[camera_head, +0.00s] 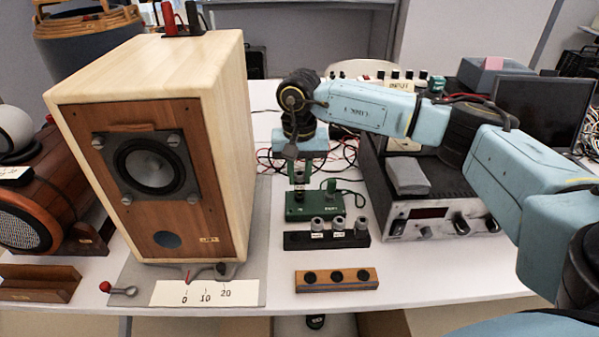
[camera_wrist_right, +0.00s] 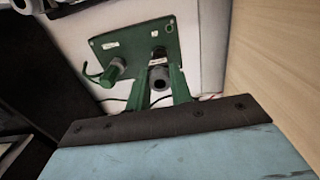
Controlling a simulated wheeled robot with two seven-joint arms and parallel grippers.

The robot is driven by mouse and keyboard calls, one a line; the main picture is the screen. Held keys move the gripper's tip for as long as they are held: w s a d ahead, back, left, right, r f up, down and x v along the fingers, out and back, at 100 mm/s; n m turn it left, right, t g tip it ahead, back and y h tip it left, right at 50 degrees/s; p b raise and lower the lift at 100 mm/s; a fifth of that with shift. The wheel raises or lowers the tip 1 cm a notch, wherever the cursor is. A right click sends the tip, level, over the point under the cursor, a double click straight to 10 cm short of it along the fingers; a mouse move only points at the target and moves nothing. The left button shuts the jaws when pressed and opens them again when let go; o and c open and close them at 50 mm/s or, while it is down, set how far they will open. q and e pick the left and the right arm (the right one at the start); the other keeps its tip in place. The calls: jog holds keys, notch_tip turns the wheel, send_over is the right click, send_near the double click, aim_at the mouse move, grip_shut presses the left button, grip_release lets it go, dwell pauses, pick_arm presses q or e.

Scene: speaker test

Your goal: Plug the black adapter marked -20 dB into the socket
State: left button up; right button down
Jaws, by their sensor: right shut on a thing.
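My right gripper (camera_head: 300,178) points down over the left part of the green box (camera_head: 318,210). In the right wrist view, its two green fingers (camera_wrist_right: 160,92) are shut on a small grey and dark cylindrical adapter (camera_wrist_right: 159,78). I cannot read any marking on it. The green box (camera_wrist_right: 112,42) lies beyond the fingertips, with a dark round socket (camera_wrist_right: 158,52) just past the adapter. I cannot tell whether the adapter touches the socket. A green plug (camera_wrist_right: 115,69) with a cable stands on the box. My left gripper is not in view.
A black rack (camera_head: 296,241) in front of the box holds three grey adapters (camera_head: 339,223); its left end is bare. A wooden block (camera_head: 336,279) with three dark holes lies nearer. A large speaker (camera_head: 225,130) stands left, and a grey instrument (camera_head: 430,212) stands right.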

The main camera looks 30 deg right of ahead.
aim_at(300, 179)
jog(key=shift+s+f+b, duration=0.1)
jog(key=shift+f+b, duration=0.55)
jog(key=shift+f, duration=0.4)
jog(key=c, duration=1.2)
grip_release()
jog(key=shift+r, duration=0.1)
jog(key=shift+o, duration=0.2)
jog(key=shift+r+p, duration=2.75)
jog(key=shift+r, duration=1.1)
jog(key=shift+f, duration=0.1)
